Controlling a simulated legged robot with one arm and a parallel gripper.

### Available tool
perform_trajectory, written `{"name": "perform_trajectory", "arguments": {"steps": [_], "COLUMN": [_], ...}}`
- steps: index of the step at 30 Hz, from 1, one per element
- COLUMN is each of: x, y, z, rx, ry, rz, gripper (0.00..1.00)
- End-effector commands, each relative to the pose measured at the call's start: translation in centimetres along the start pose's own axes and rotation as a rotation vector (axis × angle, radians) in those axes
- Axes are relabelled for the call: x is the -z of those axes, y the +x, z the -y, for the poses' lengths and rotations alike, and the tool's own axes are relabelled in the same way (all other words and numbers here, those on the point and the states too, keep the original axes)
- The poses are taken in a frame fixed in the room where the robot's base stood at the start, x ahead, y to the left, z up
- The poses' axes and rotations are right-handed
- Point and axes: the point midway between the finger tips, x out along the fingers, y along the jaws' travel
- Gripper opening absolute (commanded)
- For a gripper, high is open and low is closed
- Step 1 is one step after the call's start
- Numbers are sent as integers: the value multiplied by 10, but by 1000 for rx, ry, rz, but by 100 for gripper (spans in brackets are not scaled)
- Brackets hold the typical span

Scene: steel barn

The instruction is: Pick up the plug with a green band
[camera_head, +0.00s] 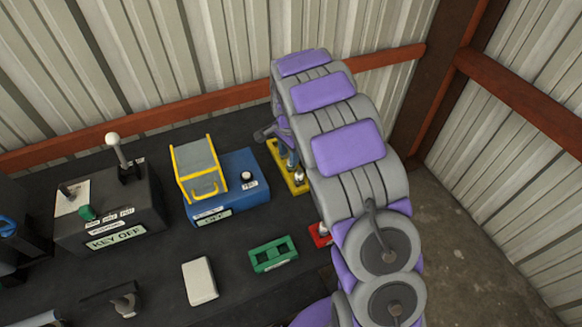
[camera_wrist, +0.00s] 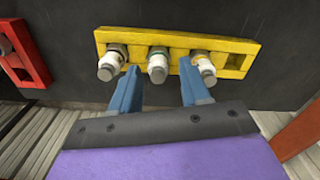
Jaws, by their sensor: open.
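A yellow rack (camera_wrist: 180,38) holds three white plugs with grey metal ends in the wrist view. The middle plug (camera_wrist: 157,66) shows a green band. The left plug (camera_wrist: 111,63) and right plug (camera_wrist: 204,68) show no clear green. My gripper (camera_wrist: 158,82) is open and empty, its blue fingers apart on the left and right of the middle plug. Whether they reach level with the plug is hard to tell. In the head view the yellow rack (camera_head: 304,188) is partly hidden by my arm.
A red holder (camera_wrist: 28,45) is left of the rack in the wrist view. In the head view, a green holder (camera_head: 273,254), a white block (camera_head: 199,281), a blue box with a yellow frame (camera_head: 235,185) and a KEY OFF box (camera_head: 110,210) sit on the dark table. A corrugated wall stands behind.

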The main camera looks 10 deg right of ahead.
Motion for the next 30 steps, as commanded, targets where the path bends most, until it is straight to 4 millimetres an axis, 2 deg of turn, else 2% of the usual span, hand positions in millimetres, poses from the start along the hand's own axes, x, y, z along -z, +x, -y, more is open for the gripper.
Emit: {"name": "perform_trajectory", "arguments": {"steps": [9,17,30], "x": [6,6,6], "y": [44,46,46], "z": [-3,-2,-3], "rx": [-3,-1,-2], "ry": [-1,-1,0], "rz": [2,0,1], "gripper": [46,46,5]}}
